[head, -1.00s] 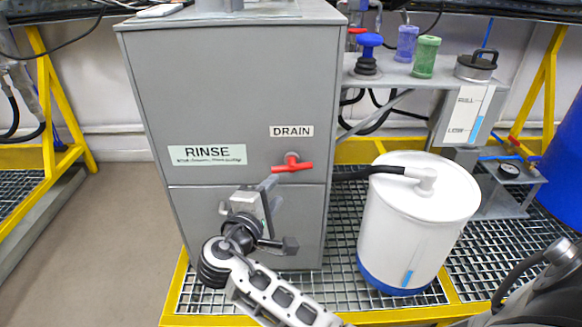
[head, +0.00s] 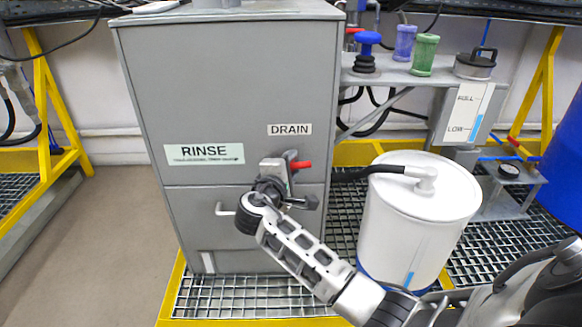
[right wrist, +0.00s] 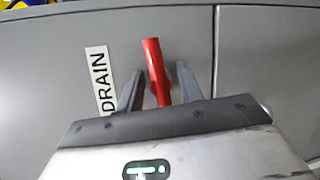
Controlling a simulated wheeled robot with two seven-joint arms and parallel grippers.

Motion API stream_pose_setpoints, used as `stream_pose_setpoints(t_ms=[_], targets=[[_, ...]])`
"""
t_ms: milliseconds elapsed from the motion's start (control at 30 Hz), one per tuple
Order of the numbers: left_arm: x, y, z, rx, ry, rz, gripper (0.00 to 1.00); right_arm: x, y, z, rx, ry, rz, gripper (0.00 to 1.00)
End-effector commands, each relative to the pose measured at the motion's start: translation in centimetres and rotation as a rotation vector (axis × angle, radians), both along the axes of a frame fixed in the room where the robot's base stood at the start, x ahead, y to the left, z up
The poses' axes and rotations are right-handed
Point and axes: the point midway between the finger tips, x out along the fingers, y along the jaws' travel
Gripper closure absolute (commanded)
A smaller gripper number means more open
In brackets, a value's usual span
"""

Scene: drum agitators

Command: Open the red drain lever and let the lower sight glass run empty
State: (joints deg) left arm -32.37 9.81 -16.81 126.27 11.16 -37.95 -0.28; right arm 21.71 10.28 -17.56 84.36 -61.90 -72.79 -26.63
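The red drain lever (head: 302,165) sits on the front of the grey RINSE cabinet (head: 225,95), just under the DRAIN label (head: 289,130). My right gripper (head: 288,160) is at the lever and hides most of it in the head view. In the right wrist view, the lever (right wrist: 155,65) stands between my two open fingers (right wrist: 159,90), with a visible gap on the left finger's side. A strip with light blue in it, which looks like the lower sight glass (head: 408,279), is low on the white drum (head: 410,225). My left gripper is out of view.
A black hose (head: 385,169) runs from the cabinet to the drum's lid. A shelf (head: 400,72) holds blue and green containers. A cabinet handle (head: 223,209) is below the lever. The floor at left is clear.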

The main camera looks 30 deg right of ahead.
Motion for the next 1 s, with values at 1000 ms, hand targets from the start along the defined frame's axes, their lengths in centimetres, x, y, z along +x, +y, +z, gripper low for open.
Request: stream_pose_setpoints(t_ms=[1000], targets=[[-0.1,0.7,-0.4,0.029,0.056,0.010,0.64,0.0,0.0,0.0,0.129,-0.079,0.000,0.63]])
